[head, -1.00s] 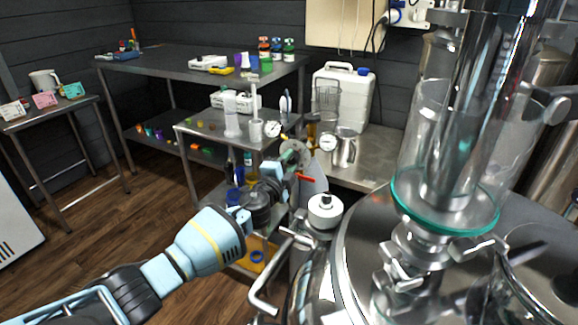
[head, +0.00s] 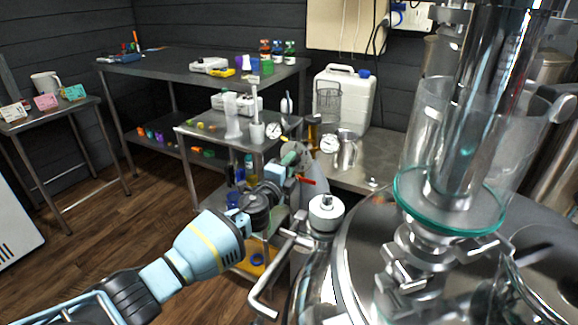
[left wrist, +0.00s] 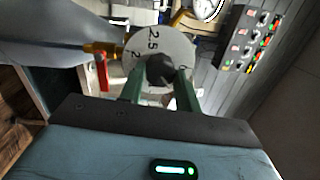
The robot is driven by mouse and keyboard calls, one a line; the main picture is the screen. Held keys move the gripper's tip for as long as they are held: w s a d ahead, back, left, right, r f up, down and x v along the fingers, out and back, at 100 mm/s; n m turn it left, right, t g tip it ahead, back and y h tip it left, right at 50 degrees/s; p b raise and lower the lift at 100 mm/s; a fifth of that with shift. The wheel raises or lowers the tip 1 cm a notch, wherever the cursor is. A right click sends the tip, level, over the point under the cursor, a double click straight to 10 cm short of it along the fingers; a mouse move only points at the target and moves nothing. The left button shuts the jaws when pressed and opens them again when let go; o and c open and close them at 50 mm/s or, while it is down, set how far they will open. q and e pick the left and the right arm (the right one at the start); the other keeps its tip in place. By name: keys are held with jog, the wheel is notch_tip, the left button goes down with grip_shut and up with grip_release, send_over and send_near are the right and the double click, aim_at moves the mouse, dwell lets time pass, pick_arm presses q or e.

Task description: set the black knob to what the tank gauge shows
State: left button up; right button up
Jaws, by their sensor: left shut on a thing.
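The black knob (left wrist: 160,70) sits in the middle of a pale round dial plate (left wrist: 178,44) in the left wrist view; the figures 2 and 2.5 are readable on the plate. My left gripper (left wrist: 161,84) has its two green fingers shut on the knob. In the head view the left gripper (head: 289,160) hides the knob, and the plate is seen at a slant. A round white gauge (head: 330,144) stands just right of the plate, and another (head: 273,130) is left of it. Their readings are too small to tell. My right gripper is not in view.
A red lever (head: 306,181) lies close under the gripper. The steel tank with a glass cylinder (head: 415,140) fills the right side. A metal jug (head: 346,150) and a white canister (head: 343,97) stand on the counter behind. A panel with several knobs (left wrist: 250,38) shows in the wrist view.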

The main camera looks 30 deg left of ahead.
pick_arm(q)
jog(key=o, duration=1)
jog(key=s, duration=0.2)
jog(key=s+p, duration=0.1)
jog(key=s, duration=0.2)
jog(key=s+p, duration=0.1)
jog(key=s, duration=0.1)
jog(key=shift+s+d+f, duration=0.3)
jog(key=shift+s+d, duration=0.05)
jog(key=shift+d, duration=0.05)
